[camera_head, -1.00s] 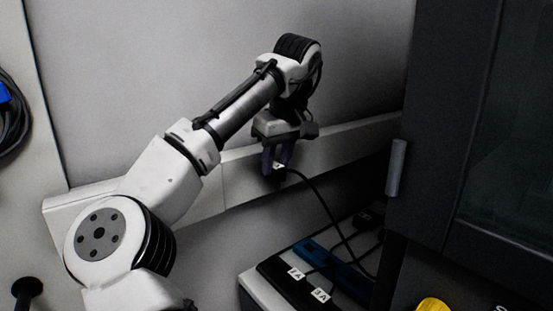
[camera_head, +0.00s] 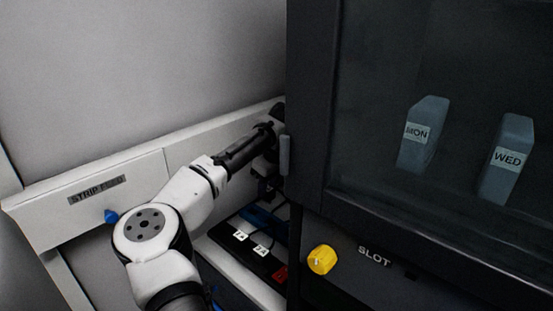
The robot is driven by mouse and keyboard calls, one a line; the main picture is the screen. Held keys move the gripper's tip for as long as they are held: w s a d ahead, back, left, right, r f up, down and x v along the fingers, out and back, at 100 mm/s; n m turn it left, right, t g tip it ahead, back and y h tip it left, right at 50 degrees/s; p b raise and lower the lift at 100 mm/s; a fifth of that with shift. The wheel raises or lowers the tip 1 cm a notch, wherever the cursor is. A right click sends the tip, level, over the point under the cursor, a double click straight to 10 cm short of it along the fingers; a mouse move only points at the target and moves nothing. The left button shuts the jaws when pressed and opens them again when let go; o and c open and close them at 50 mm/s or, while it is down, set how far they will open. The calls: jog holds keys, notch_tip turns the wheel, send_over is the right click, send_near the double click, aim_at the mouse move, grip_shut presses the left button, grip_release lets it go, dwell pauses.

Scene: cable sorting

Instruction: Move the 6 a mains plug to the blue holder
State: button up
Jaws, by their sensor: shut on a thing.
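My gripper (camera_head: 268,188) is at the end of my arm, small and dark, partly cut off by the cabinet edge. It is over the back of the low shelf, above the blue holder. It is shut on a dark plug whose cable showed in the earlier view; the plug itself is hard to make out now and its label cannot be read. The blue holder (camera_head: 262,222) is a long blue strip behind the black strip (camera_head: 226,236), partly hidden by the cabinet. Two plugs with white labels (camera_head: 240,237) and (camera_head: 261,250) sit on the black strip.
A dark cabinet (camera_head: 310,170) with a glass door and handle (camera_head: 285,155) fills the right, close beside my gripper. A yellow knob (camera_head: 321,260) sits on its front. A red piece (camera_head: 280,273) is near the black strip. A pale rail (camera_head: 120,185) runs along the wall.

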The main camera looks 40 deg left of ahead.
aim_at(274, 195)
jog(key=shift+w+d+f, duration=0.3)
jog(key=shift+d+f, duration=0.15)
jog(key=shift+f, duration=0.3)
jog(key=shift+f+b, duration=1.7)
jog(key=shift+f, duration=0.45)
jog(key=shift+p, duration=0.7)
jog(key=shift+f, duration=1.5)
dwell(1.2)
dwell(0.4)
jog(key=o, duration=1.1)
jog(key=shift+c, duration=0.2)
jog(key=shift+o, duration=0.3)
jog(key=o, duration=0.4)
